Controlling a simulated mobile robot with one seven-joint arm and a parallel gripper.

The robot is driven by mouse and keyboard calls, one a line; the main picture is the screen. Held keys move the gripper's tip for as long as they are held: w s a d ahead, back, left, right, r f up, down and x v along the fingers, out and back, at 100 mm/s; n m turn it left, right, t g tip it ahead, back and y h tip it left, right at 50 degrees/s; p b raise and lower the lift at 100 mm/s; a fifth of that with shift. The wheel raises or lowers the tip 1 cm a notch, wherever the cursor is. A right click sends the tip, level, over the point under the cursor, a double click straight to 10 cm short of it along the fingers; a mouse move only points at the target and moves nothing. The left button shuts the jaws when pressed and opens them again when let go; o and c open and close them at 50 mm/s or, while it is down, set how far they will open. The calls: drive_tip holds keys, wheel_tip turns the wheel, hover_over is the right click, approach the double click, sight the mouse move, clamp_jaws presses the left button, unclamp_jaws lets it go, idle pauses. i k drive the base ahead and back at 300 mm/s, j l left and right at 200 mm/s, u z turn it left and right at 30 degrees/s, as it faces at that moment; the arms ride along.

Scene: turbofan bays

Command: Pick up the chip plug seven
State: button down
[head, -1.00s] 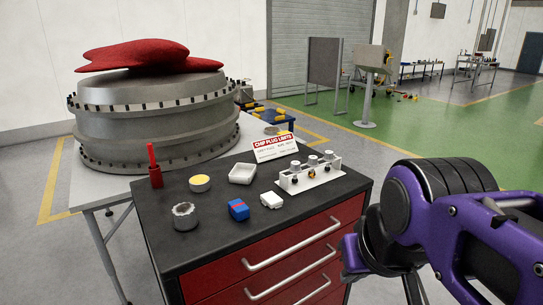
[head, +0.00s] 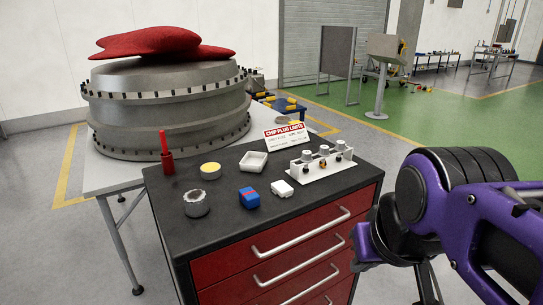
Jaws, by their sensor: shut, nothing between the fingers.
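A white rack (head: 322,172) stands at the back right of the cart top and holds several small plugs with pale round tops. One of these plugs (head: 324,151) sits in the middle of the row. No number is legible on any plug, so I cannot tell which is plug seven. My purple and black arm fills the right side of the view, to the right of the cart and apart from the rack. The fingertips of my gripper do not show.
The cart top (head: 232,222) carries a white tray (head: 253,163), a red and white sign (head: 286,136), a yellow-topped tin (head: 210,171), a metal cup (head: 196,204), a blue block (head: 249,197), a white piece (head: 282,189) and a red holder (head: 167,159). A large engine casing (head: 165,109) stands behind.

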sight(341, 145)
drive_tip(key=l+u, duration=0.1)
drive_tip(key=u, duration=0.4)
drive_tip(key=i+l+u, duration=0.15)
drive_tip(key=l+u, duration=0.15)
drive_tip(key=i+l+u, duration=0.1)
drive_tip(key=l+u, duration=0.2)
drive_tip(key=l, duration=0.15)
drive_tip(key=i+l+u, duration=0.1)
drive_tip(key=l+u, duration=0.15)
drive_tip(key=l, duration=1.4)
